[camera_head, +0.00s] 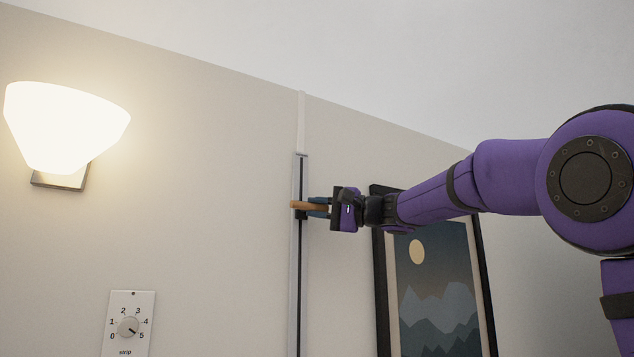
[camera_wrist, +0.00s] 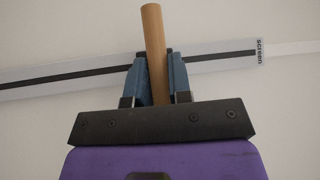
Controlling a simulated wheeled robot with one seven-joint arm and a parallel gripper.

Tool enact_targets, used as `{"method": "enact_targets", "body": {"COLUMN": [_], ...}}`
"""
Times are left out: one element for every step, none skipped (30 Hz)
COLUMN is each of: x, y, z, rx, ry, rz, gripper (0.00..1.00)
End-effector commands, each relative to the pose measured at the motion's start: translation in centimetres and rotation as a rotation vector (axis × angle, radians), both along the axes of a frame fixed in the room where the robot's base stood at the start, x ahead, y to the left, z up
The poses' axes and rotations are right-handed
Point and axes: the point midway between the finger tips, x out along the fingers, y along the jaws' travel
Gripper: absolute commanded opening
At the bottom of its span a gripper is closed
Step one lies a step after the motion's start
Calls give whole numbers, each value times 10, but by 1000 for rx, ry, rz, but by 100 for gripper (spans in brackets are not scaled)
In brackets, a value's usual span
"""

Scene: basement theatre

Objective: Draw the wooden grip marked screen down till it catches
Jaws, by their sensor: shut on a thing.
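The wooden grip (camera_head: 303,205) is a short tan rod standing out from a pale vertical track (camera_head: 303,270) with a dark slot, on the wall. My gripper (camera_head: 318,207) is at the track from the right, its blue fingers shut on the grip. In the wrist view the wooden grip (camera_wrist: 154,50) sits between the two blue fingers of my gripper (camera_wrist: 156,78). The track (camera_wrist: 60,78) runs across behind them there, with the label "screen" (camera_wrist: 260,51) at its right end. The grip's base is hidden by the fingers.
A lit wall lamp (camera_head: 62,125) is on the left. A plate with a numbered dial marked "strip" (camera_head: 129,325) is below it. A framed mountain picture (camera_head: 435,290) hangs right of the track, behind my arm. A thin pale strip (camera_head: 301,120) runs up from the track's top.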

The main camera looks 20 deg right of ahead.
Motion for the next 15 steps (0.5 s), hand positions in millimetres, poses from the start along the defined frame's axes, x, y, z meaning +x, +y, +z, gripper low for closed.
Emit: {"method": "enact_targets", "body": {"x": [0, 0, 0, 0, 0, 0, 0, 0, 0, 0, 0, 0, 0, 0, 0], "y": [2, 1, 2, 2, 1, 2, 2, 2, 2, 1, 2, 2, 2, 2, 1], "z": [-22, -33, -47, -58, -69, -83, -94, -105, -119, -130, -141, -156, -166, -177, -192], "rx": [-2, -2, -2, -2, -2, -1, -2, -2, -1, -2, -1, 0, -2, -1, -1], "ry": [13, 13, 13, 13, 13, 13, 13, 13, 13, 13, 14, 14, 13, 14, 15], "rz": [5, 5, 6, 6, 5, 6, 6, 6, 7, 6, 6, 7, 6, 6, 7], "gripper": [0, 0, 0, 0, 0, 0, 0, 0, 0, 0, 0, 0, 0, 0, 0]}}
